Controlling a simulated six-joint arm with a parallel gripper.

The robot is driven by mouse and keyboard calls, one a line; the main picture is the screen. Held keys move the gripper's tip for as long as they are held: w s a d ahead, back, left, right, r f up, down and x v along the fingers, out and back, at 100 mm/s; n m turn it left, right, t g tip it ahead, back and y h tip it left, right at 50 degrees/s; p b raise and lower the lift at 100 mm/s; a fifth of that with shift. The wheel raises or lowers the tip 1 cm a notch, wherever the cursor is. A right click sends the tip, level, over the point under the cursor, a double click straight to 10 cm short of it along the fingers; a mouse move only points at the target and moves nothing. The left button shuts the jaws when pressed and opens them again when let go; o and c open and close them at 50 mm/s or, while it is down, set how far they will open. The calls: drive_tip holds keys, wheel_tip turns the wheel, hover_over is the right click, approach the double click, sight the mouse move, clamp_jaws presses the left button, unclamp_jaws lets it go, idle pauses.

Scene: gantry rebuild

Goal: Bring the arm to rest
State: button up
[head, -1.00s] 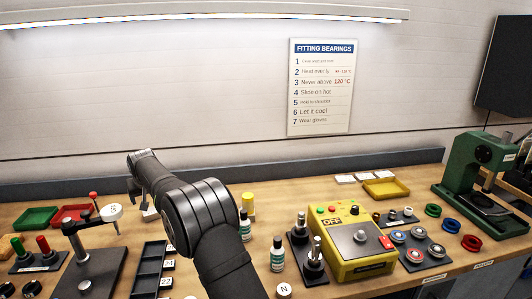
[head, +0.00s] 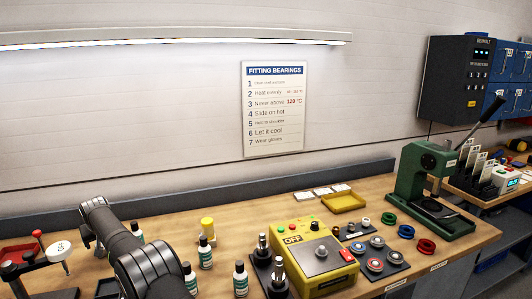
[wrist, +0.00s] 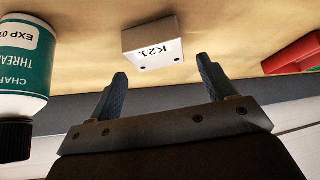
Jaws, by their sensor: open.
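My gripper (wrist: 160,88) shows in the wrist view with its two fingers spread apart and nothing between them. A white block marked K21 (wrist: 152,42) lies on the bench just beyond the fingertips, apart from them. In the head view my arm reaches up from the bottom edge at the left, over the bench. The gripper's fingers are hidden there behind the arm.
A green-labelled bottle (wrist: 22,60) is close on the left in the wrist view, and a red tray (wrist: 292,55) is at the right. In the head view, a yellow heater box (head: 312,258), several bottles and a green press (head: 425,180) stand on the bench (head: 375,190).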

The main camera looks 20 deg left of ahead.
drive_tip(key=shift+r, duration=0.15)
drive_tip(key=shift+f, duration=0.85)
drive_tip(key=v, duration=1.2)
drive_tip(key=x, duration=1.2)
drive_tip(key=shift+f, duration=0.25)
wheel_tip(320, 180, up, 10)
drive_tip(key=w+d+r+m+t+h, duration=0.1)
drive_tip(key=w+d+m+t+h, duration=0.35)
drive_tip(key=w+d, duration=2.7)
drive_tip(key=a+f+m+g+y, duration=0.1)
drive_tip(key=a+f+m+y, duration=0.1)
drive_tip(key=a, duration=0.6)
drive_tip(key=shift+s+f+g, duration=0.35)
drive_tip(key=shift+s+f, duration=0.1)
drive_tip(key=shift+f, duration=0.45)
